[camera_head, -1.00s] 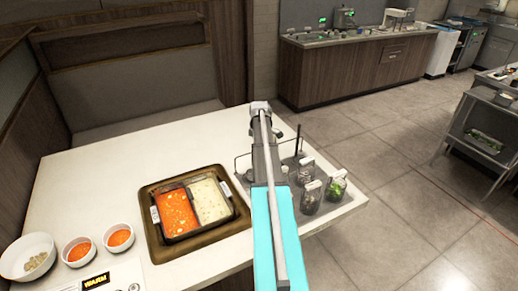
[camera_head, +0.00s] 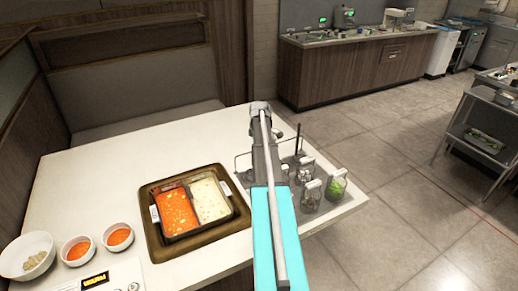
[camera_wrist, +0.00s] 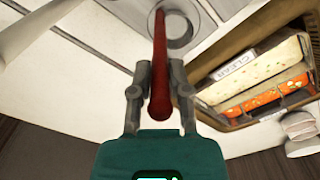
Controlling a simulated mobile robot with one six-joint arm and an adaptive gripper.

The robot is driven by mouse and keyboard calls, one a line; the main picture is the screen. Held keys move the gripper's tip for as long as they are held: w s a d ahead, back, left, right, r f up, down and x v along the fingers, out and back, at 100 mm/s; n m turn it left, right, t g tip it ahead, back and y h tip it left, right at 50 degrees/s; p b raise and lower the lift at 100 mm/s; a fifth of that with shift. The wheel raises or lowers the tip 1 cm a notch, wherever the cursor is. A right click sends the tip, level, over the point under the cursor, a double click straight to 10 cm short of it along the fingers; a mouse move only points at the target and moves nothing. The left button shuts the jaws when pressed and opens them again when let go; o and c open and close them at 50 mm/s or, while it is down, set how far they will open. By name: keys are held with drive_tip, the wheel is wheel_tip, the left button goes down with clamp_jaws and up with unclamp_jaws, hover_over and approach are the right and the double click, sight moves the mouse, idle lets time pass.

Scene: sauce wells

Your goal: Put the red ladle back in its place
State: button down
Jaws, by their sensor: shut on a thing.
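The red ladle's handle (camera_wrist: 160,101) shows in the wrist view between the two fingers of my gripper (camera_wrist: 158,70), which is shut on it. The handle runs away from the camera toward a round grey ring (camera_wrist: 178,28) on the pale surface. I cannot tell whether the ladle's far end is inside the ring or only in front of it. In the head view my arm hides the gripper and the ladle. The two-part pot with red and white soup (camera_head: 208,201) sits in a brown tray (camera_head: 157,248) on the white table, left of my arm.
Several glass jars (camera_head: 336,187) stand at the table's right edge, close to my arm. A thin dark upright rod (camera_head: 298,139) stands behind them. Three bowls, including a white one (camera_head: 27,257), are at the front left. The table's back left (camera_head: 110,160) is clear.

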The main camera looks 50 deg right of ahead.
drive_tip(key=c, duration=0.5)
unclamp_jaws()
drive_tip(key=o, duration=0.5)
drive_tip(key=shift+r, duration=0.1)
drive_tip(key=shift+r+p, duration=1.4)
drive_tip(key=shift+p, duration=0.15)
drive_tip(key=shift+r, duration=0.1)
wheel_tip(320, 180, up, 8)
drive_tip(key=p, duration=0.8)
